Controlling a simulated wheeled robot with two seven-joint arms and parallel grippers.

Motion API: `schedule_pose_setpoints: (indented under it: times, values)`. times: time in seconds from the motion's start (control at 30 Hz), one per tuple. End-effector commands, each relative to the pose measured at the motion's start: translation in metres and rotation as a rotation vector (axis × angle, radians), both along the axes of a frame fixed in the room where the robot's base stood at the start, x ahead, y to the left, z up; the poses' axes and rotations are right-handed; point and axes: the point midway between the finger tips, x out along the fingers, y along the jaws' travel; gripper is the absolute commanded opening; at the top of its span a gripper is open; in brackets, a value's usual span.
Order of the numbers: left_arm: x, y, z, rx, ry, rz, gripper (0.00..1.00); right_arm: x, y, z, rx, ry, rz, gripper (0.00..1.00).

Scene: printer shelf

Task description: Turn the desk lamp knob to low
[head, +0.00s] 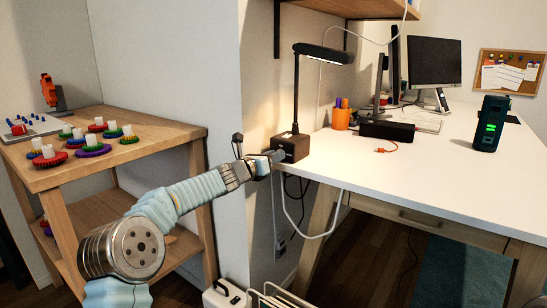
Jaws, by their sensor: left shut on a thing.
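The black desk lamp (297,90) stands upright at the near left corner of the white desk, its long head lit and pointing right. Its dark box-shaped base (293,148) rests on the desk top. My left gripper (276,156) reaches in from the left and is shut at the left side of the base, where the knob is. The knob is hidden by the fingers, and its setting cannot be read. My right gripper is not in view.
The white desk (400,172) holds an orange pen cup (341,118), a black box (387,130), monitors (434,62) and a dark device with green lights (490,122). A wooden shelf (165,139) with colored gears stands left. A white cable hangs below the desk corner.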

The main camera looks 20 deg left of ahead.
Motion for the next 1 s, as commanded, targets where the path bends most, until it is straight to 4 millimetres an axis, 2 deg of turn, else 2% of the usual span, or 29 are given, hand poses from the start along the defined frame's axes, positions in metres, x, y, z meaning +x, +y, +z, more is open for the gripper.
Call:
schedule_pose_setpoints:
  times: [0.27, 0.47, 1.0]
  values:
    - [-0.0002, -0.0001, 0.0001, -0.017, 0.006, -0.001, 0.0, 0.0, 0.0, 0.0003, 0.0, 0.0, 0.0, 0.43]
    - [-0.0002, -0.0003, 0.0002, -0.092, 0.033, -0.001, 0.0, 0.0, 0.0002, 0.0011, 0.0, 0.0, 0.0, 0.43]
    - [-0.0001, 0.0001, -0.0003, -0.539, 0.196, 0.001, 0.0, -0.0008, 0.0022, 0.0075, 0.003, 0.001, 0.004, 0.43]
